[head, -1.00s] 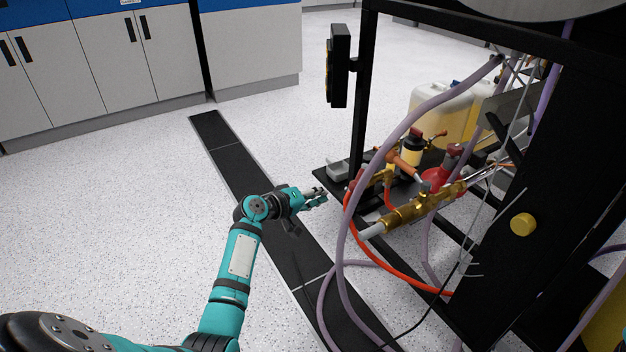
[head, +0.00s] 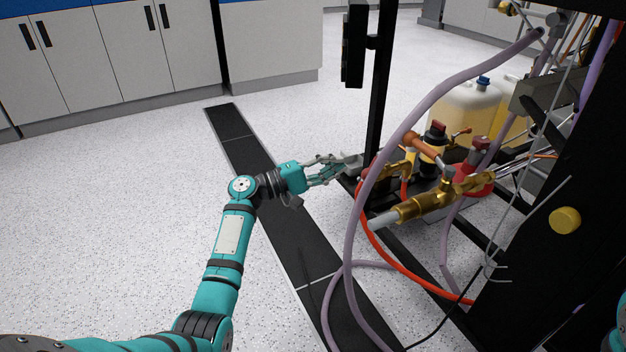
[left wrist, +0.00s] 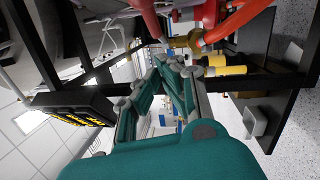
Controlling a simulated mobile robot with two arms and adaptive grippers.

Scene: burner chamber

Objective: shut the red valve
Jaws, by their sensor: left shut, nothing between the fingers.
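Brass valve pipework (head: 430,203) hangs on the black frame at the right of the head view. A red part (head: 367,163) shows beside the brass fitting nearest my left gripper, partly behind a purple hose. An orange-brown handle (head: 425,147) sits above the brass. I cannot tell for sure which is the red valve. My left gripper (head: 345,165) is shut and empty, just left of the red part, apparently apart from it. In the left wrist view, the closed fingers (left wrist: 168,62) point towards a red bar (left wrist: 149,18) and a brass fitting (left wrist: 188,42). My right gripper is not in view.
A purple hose (head: 352,230) and a red hose (head: 385,258) loop down in front of the black frame (head: 379,100). Yellowish canisters (head: 465,108) stand behind the pipework. A yellow knob (head: 565,220) is at the right. The floor to the left is clear.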

